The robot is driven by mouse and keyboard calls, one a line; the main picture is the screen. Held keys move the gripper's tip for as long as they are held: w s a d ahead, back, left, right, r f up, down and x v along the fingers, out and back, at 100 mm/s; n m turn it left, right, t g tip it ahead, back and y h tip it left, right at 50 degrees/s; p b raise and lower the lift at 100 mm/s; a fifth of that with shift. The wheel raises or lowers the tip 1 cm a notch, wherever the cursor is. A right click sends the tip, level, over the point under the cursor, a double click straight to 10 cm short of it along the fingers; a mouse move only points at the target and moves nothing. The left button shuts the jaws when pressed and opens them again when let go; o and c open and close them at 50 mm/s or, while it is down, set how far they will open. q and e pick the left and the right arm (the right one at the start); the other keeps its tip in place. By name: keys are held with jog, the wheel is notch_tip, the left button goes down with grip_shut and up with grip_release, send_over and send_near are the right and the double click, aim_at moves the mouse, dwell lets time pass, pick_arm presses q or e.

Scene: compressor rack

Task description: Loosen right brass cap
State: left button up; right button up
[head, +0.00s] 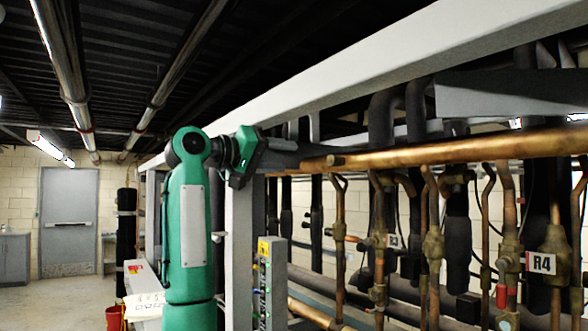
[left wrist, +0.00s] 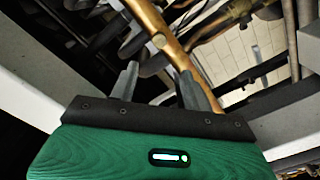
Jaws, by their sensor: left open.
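The horizontal copper pipe (head: 450,150) runs along the rack under a pale beam. A small round brass cap (head: 336,160) sits on it near its left part. The cap also shows in the left wrist view (left wrist: 158,40), just beyond and between the fingertips. My left gripper (head: 312,156) reaches in from the left, close to the cap; dark fingers stand apart with nothing between them in the left wrist view (left wrist: 158,82). I cannot tell whether a finger touches the pipe. Which cap counts as the right one is unclear. My right gripper is not in view.
Pale steel beam (head: 330,60) crosses above the pipe, and an upright post (head: 240,240) stands beside my left arm. Several vertical copper pipes with brass valves (head: 433,245) hang below. An R4 label (head: 541,263) is at the right. Open floor lies at the far left.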

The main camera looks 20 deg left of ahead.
pick_arm(q)
jog(key=shift+s+a, duration=0.15)
jog(key=shift+s, duration=0.05)
jog(key=m+p, duration=1)
send_near(330, 161)
jog(key=x, duration=0.6)
jog(key=shift+w+d+r, duration=0.2)
jog(key=shift+w+d, duration=0.05)
jog(key=shift+d, duration=0.05)
jog(key=shift+f+x, duration=0.2)
jog(key=shift+x, duration=0.7)
